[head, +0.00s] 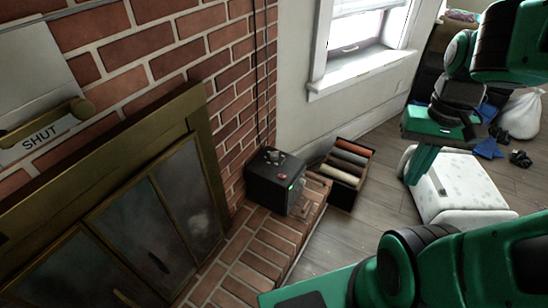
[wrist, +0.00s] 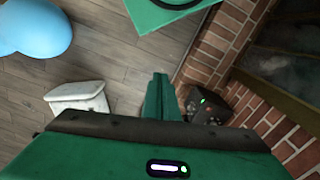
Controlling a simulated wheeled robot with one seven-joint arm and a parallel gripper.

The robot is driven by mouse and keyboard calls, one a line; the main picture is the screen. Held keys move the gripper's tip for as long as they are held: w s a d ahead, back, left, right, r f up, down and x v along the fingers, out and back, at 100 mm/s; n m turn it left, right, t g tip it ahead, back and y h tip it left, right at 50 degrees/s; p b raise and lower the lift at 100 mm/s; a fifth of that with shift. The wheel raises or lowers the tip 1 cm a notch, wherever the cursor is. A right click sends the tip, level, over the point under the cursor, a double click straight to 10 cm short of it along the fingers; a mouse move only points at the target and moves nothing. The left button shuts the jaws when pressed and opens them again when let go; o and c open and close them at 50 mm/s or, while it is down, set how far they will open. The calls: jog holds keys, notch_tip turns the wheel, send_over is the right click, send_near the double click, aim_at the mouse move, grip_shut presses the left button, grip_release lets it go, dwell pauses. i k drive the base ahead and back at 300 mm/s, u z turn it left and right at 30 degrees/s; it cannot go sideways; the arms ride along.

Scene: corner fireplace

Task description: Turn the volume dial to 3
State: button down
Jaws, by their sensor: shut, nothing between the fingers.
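A small black box (head: 265,190) with knobs on its top, a red spot and a lit green mark sits on the brick hearth in the corner. It also shows in the wrist view (wrist: 212,112), right of my fingers. The volume dial is too small to single out among its knobs, and its setting cannot be read. My gripper (head: 413,180) points down, shut and empty, well to the right of the black box in the head view. Its closed green fingers (wrist: 160,80) show in the middle of the wrist view, apart from the box.
The fireplace (head: 160,215) and brick wall (head: 215,50) stand at left. An open dark crate of rolled items (head: 347,165) is right of the black box. A white speckled box (head: 460,185) stands on the floor below my gripper. A white bag (head: 522,115) lies farther right.

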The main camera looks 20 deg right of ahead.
aim_at(273, 155)
jog(key=u, duration=1.9)
jog(key=k, duration=1.05)
jog(key=z, duration=1.15)
jog(key=i, duration=1)
